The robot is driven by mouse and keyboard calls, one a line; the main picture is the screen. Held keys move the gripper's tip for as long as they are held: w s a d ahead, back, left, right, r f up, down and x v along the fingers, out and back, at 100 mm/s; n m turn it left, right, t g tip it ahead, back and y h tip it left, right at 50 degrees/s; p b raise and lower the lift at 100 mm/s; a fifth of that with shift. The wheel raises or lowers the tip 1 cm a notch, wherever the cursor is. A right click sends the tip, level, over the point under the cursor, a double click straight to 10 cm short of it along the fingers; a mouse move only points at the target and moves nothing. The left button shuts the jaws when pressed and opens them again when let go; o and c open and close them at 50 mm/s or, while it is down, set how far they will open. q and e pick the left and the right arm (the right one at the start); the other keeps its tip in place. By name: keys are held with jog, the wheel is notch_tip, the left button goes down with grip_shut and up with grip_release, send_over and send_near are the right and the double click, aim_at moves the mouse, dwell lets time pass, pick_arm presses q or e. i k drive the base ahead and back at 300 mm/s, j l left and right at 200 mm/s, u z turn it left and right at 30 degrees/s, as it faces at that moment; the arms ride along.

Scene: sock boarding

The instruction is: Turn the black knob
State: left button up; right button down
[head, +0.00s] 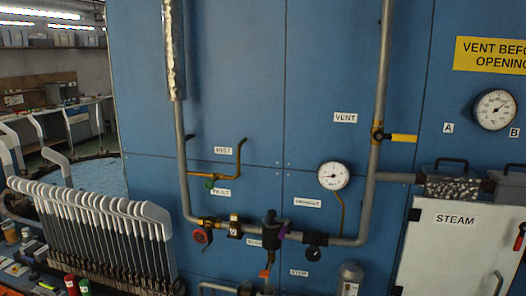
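A small round black knob (313,253) sits just below the horizontal grey pipe (345,241), right of centre and under the white-faced gauge (333,176). A larger black valve body (270,225) with a purple part (283,231) stands on the same pipe to its left. The knob's turned position is too small to read. Neither of my grippers shows in the head view, and nothing touches the knob.
A red handwheel (200,236), a green handle (209,184) and a yellow lever (404,138) are on the piping. A silver-topped canister (350,275) stands below right. A white STEAM cabinet (455,245) is at right. White-topped boards (100,205) crowd the left.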

aim_at(313, 254)
jog(key=i+l, duration=0.4)
jog(key=i+l+u, duration=0.1)
jog(key=i+l, duration=0.3)
jog(key=l, duration=0.15)
